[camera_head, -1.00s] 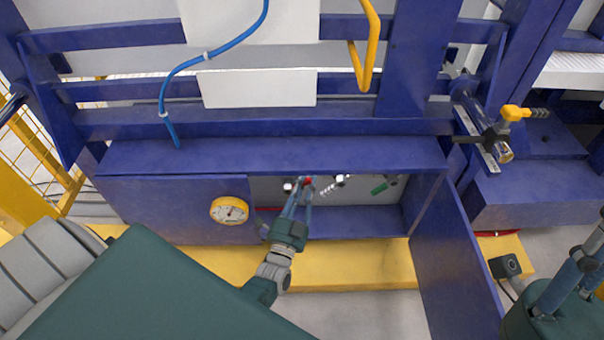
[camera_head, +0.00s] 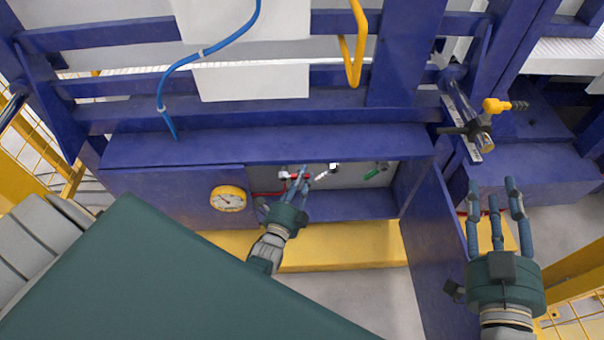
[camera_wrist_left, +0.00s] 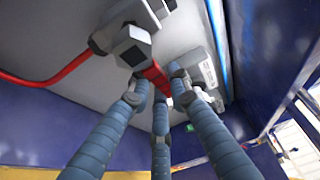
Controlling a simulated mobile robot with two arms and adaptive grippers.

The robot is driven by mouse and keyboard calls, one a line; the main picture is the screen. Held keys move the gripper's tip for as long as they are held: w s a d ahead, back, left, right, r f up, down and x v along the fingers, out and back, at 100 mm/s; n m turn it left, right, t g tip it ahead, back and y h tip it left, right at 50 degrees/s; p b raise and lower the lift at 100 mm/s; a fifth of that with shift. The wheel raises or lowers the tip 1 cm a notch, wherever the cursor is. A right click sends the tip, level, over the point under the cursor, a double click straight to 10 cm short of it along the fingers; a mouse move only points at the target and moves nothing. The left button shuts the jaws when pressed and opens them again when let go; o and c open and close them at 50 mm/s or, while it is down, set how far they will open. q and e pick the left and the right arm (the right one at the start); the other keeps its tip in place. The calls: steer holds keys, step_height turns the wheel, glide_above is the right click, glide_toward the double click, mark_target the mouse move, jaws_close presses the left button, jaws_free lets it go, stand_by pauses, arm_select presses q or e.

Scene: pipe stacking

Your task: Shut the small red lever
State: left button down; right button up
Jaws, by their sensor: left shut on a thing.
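The small red lever (camera_head: 297,176) sits on a valve inside the open blue cabinet, below its top edge. In the left wrist view the red lever (camera_wrist_left: 156,77) runs down from a grey valve body, between my fingers. My left gripper (camera_head: 301,177) reaches into the cabinet and is shut on the lever; its fingertips (camera_wrist_left: 160,92) partly hide it. My right gripper (camera_head: 495,193) is outside, to the right of the cabinet door, with its fingers spread, empty.
The cabinet's door (camera_head: 437,245) hangs open on the right. A yellow-rimmed gauge (camera_head: 228,198) is on the left panel. A green-handled part (camera_head: 376,170) sits farther right inside. A red hose (camera_wrist_left: 45,78) runs left from the valve body.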

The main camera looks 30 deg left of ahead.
stand_by(0.5)
arm_select(q)
steer(key=c, duration=1.6)
jaws_free()
steer(key=shift+f, duration=0.1)
steer(key=shift+o, duration=0.2)
steer(key=s+d, duration=0.2)
steer(key=s, duration=0.9)
steer(key=shift+s, duration=0.35)
